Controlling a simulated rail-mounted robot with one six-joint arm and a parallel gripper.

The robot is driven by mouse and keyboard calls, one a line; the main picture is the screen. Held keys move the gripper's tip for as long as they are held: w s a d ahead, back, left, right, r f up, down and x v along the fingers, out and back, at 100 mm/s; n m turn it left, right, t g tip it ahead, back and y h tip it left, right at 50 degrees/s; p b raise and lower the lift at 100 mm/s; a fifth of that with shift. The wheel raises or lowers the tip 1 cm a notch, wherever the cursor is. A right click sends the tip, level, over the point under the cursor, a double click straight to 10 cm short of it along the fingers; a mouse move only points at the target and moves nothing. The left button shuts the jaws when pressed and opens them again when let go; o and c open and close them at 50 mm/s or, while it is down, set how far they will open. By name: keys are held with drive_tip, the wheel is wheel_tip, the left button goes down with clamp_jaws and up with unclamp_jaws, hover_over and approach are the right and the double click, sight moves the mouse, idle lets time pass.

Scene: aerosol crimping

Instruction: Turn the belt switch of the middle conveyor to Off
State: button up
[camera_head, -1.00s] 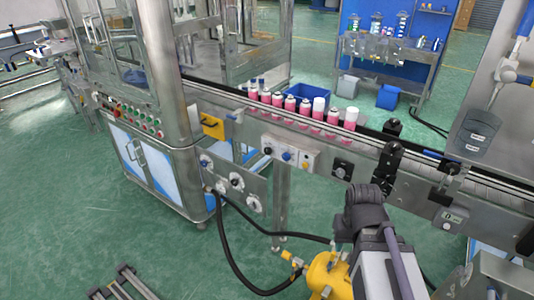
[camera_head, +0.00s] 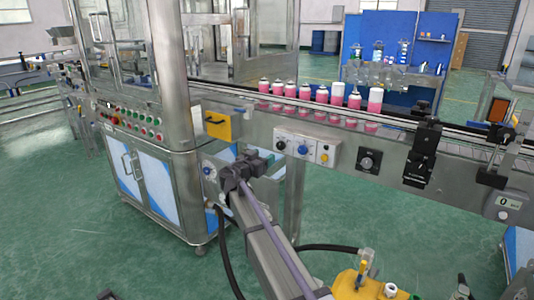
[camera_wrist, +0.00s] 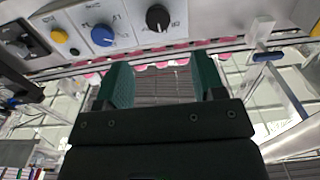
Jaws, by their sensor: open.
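A light control panel on the conveyor's front (camera_head: 220,104) carries a black knob (camera_head: 281,144), a blue knob (camera_head: 303,149) and a yellow button (camera_head: 324,157). The labels are too small to read, so I cannot tell which one is the belt switch. The wrist view shows the black knob (camera_wrist: 158,17), blue knob (camera_wrist: 102,35) and yellow button (camera_wrist: 59,36) along its top. My gripper (camera_head: 245,165) is left of and below the panel, apart from it. Its green-padded fingers (camera_wrist: 163,78) are open and empty.
Pink cans (camera_head: 322,94) stand on the belt. A steel cabinet (camera_head: 150,165) with a row of buttons stands at left. A black clamp bracket (camera_head: 422,155) sticks out at right. A yellow machine (camera_head: 370,285) and black hose (camera_head: 225,250) are low in front.

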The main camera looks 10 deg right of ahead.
sight(280, 147)
drive_tip(key=x, duration=1.1)
drive_tip(key=shift+s, duration=0.1)
drive_tip(key=c, duration=0.9)
drive_tip(key=shift+n, duration=0.4)
drive_tip(key=n, duration=0.4)
drive_tip(key=shift+d, duration=0.1)
drive_tip(key=n, duration=0.5)
